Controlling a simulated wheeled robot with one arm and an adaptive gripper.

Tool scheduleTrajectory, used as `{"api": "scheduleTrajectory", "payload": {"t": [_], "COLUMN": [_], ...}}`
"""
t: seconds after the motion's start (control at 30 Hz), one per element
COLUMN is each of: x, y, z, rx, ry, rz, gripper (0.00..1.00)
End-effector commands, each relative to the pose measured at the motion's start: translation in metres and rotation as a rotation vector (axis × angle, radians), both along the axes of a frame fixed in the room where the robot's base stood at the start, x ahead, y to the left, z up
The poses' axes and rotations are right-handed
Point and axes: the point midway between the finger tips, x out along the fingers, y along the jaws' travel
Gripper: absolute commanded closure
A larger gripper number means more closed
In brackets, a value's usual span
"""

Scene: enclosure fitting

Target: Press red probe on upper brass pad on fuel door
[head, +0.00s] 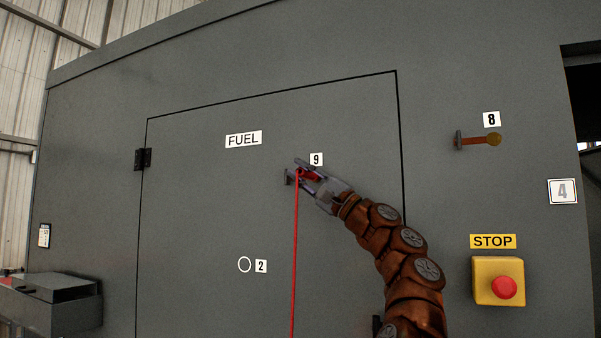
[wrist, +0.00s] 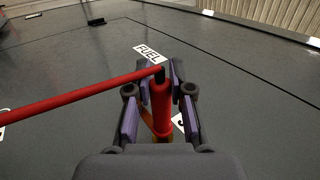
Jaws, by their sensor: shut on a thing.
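My gripper (head: 309,177) is shut on the red probe (head: 313,174), close to the grey fuel door (head: 205,195), just below label 9. In the wrist view the red probe (wrist: 161,98) lies between the two fingers of the gripper (wrist: 161,75), with a dark end at the top. A red cable (wrist: 75,95) runs off to the left from there; in the head view it hangs straight down. A small grey bracket (head: 290,177) shows left of the fingertips. An orange-brown piece (wrist: 148,127) lies beside the probe. I cannot make out the upper brass pad in either view.
A yellow box with a red stop button (head: 503,287) is at lower right. A grey box (head: 62,300) juts out at lower left.

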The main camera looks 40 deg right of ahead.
Motion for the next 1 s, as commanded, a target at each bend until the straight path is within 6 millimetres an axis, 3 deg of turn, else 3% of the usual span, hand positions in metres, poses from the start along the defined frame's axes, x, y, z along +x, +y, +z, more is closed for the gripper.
{"api": "scheduleTrajectory", "payload": {"t": [0.53,1.0], "x": [0.000,-0.015], "y": [0.000,0.026], "z": [-0.001,-0.002], "rx": [0.002,0.000], "ry": [0.000,0.000], "rz": [-0.001,0.002], "gripper": [1.00,1.00]}}
